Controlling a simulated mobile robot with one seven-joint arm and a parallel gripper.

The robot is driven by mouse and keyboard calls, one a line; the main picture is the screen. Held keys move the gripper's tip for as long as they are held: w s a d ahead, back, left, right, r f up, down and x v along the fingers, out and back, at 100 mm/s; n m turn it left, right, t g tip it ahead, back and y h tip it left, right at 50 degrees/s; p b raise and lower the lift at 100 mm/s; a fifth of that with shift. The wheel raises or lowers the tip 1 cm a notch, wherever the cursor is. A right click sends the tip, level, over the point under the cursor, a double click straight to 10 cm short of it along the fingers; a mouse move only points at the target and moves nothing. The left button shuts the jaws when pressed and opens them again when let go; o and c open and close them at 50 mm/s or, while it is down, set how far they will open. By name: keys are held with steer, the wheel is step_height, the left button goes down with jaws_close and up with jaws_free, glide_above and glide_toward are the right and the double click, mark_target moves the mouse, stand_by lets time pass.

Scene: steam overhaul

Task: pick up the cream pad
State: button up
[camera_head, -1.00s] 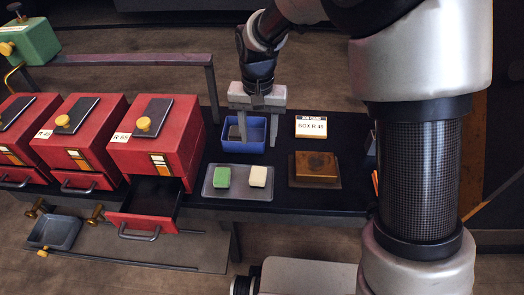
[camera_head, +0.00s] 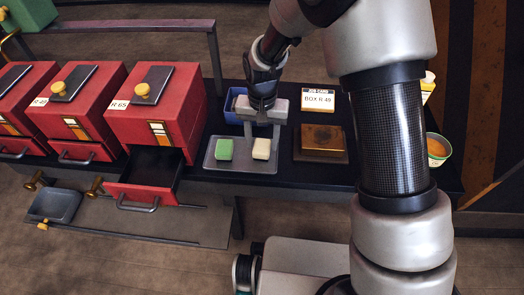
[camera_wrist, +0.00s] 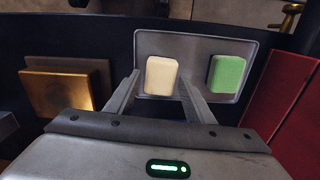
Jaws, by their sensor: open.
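The cream pad (camera_head: 262,148) lies on the right part of a grey tray (camera_head: 240,165) on the dark bench. It also shows in the wrist view (camera_wrist: 161,75), between my two fingers and beyond their tips or nearly level with them. My gripper (camera_head: 262,132) is open and empty, just above and behind the cream pad in the head view. I cannot tell whether the fingers touch the pad. A green pad (camera_head: 224,149) lies beside it on the same tray, to the left in the head view.
A blue bin (camera_head: 233,118) stands behind the tray. A brown-gold block (camera_head: 321,138) and a card reading BOX R 49 (camera_head: 319,100) are to the right. Red boxes (camera_head: 160,105) stand left, with an open drawer (camera_head: 150,175) close to the tray. A bowl (camera_head: 437,149) sits far right.

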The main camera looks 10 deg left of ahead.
step_height(320, 180, down, 3)
steer(key=shift+r, duration=0.1)
steer(key=c, duration=0.9)
steer(key=shift+r, duration=0.1)
